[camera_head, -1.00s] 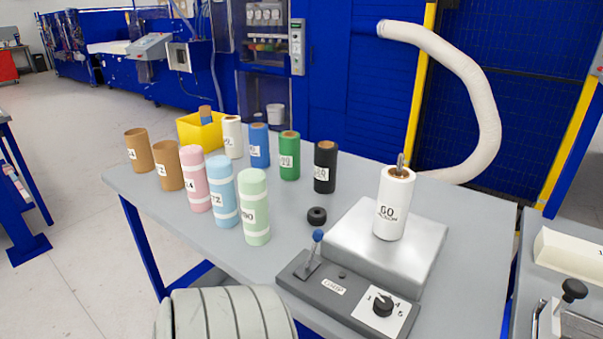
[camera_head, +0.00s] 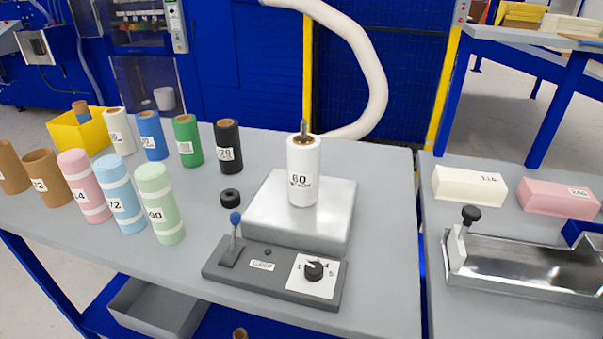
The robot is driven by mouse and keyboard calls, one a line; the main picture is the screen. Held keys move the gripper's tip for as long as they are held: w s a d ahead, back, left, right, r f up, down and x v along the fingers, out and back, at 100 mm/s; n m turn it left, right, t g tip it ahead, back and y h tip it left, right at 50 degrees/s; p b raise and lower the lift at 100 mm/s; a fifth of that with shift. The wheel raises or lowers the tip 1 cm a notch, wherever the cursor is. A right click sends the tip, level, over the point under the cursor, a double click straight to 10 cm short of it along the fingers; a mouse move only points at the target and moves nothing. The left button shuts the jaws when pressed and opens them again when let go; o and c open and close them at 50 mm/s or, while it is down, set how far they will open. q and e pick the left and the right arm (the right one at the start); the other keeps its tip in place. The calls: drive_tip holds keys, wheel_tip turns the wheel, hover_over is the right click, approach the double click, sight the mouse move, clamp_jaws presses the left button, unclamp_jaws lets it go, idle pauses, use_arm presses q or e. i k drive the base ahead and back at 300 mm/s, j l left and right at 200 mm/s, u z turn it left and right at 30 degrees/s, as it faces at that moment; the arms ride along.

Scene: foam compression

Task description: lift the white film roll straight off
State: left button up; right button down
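The white film roll (camera_head: 304,172) stands upright on the square metal platform (camera_head: 268,222) of a machine on the table. Its label reads "60" with smaller text below. A dark metal spindle tip sticks up out of the brown core at its top. The machine's dark control base (camera_head: 272,273) in front carries a blue-knobbed lever (camera_head: 235,218) and a black dial (camera_head: 314,270). Neither of my grippers shows in the view.
Several rolls stand to the left, among them a black roll (camera_head: 228,147) and a green roll (camera_head: 187,140). A small black ring (camera_head: 230,196) lies left of the platform. On the right table are a metal trough (camera_head: 530,265), a cream block (camera_head: 469,186) and a pink block (camera_head: 559,199).

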sight(303, 160)
drive_tip(key=k+l, duration=0.15)
drive_tip(key=l, duration=0.2)
drive_tip(key=k+l+z, duration=0.15)
drive_tip(key=l, duration=0.2)
drive_tip(key=k+l, duration=0.1)
drive_tip(key=l, duration=0.25)
drive_tip(key=k+l+z, duration=0.15)
drive_tip(key=l, duration=0.55)
drive_tip(key=k+z, duration=0.05)
